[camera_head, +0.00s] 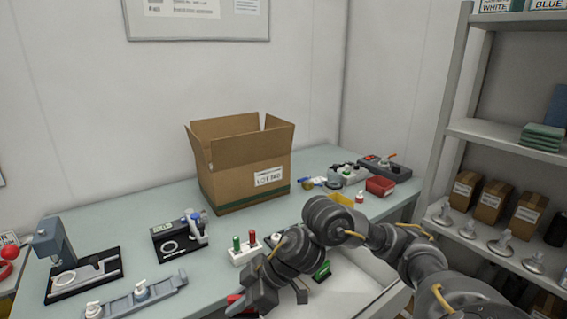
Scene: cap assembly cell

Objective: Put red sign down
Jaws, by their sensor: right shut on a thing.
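My right arm reaches in from the right, and its gripper (247,303) is low over the front of the table. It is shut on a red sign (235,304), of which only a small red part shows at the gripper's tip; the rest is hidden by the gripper. A white holder (244,256) with an upright green piece and an upright red piece stands just behind the gripper. A green piece (322,270) shows beside the arm, to the right. My left gripper is out of view.
An open cardboard box (238,180) stands at the back of the table (165,212). A press-like device (75,262), a black fixture (178,238) and a grey rack (146,300) are at left. A red bin (380,186) is at right, near a shelf (497,131).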

